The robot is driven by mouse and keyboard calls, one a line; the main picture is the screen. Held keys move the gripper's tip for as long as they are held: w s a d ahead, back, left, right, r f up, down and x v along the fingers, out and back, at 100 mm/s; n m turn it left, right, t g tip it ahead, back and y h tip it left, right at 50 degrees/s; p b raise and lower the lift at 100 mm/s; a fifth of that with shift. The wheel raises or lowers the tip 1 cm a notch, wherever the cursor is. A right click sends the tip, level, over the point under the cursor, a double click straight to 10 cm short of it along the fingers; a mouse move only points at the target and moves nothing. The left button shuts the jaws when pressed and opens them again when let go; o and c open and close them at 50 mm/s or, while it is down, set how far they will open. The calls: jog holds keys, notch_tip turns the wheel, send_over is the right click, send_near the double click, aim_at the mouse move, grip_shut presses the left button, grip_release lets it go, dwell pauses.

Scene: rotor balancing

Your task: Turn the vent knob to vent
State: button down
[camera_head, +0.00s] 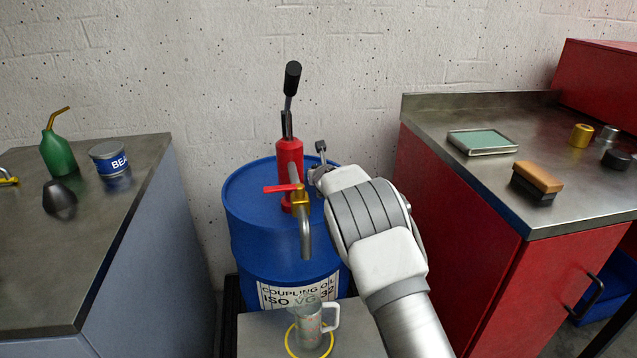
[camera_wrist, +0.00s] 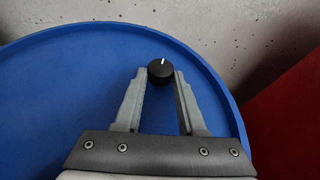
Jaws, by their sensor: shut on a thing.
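The vent knob (camera_wrist: 158,75) is a small round black knob with a white mark on top, near the far rim of the blue drum's lid. In the wrist view its mark points up and slightly right. My gripper (camera_wrist: 161,72) has its two grey fingertips on either side of the knob and is shut on it. The knob cannot be made out clearly there, and my arm covers the drum's right side.
A red hand pump (camera_head: 289,152) with a black lever and brass tap stands close left of my gripper. A clear jug (camera_head: 308,325) stands below its spout. A grey-topped bench (camera_head: 100,215) is at left, a red cabinet (camera_head: 465,215) at right. The wall is close behind.

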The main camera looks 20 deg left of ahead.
jog(key=shift+s+a+f+b, duration=0.1)
jog(key=shift+a+f+b, duration=0.2)
jog(key=shift+b, duration=0.65)
jog(key=shift+r+b, duration=0.2)
jog(key=shift+b, duration=0.15)
jog(key=shift+r+m+h, duration=0.2)
jog(key=shift+m+h, duration=0.1)
jog(key=shift+r, duration=0.2)
jog(key=c, duration=0.5)
grip_release()
jog(key=shift+d, duration=0.1)
jog(key=shift+d, duration=0.1)
jog(key=v, duration=0.8)
jog(key=p+v, duration=0.1)
jog(key=v, duration=0.8)
jog(key=shift+s+f, duration=0.15)
jog(key=shift+s, duration=0.1)
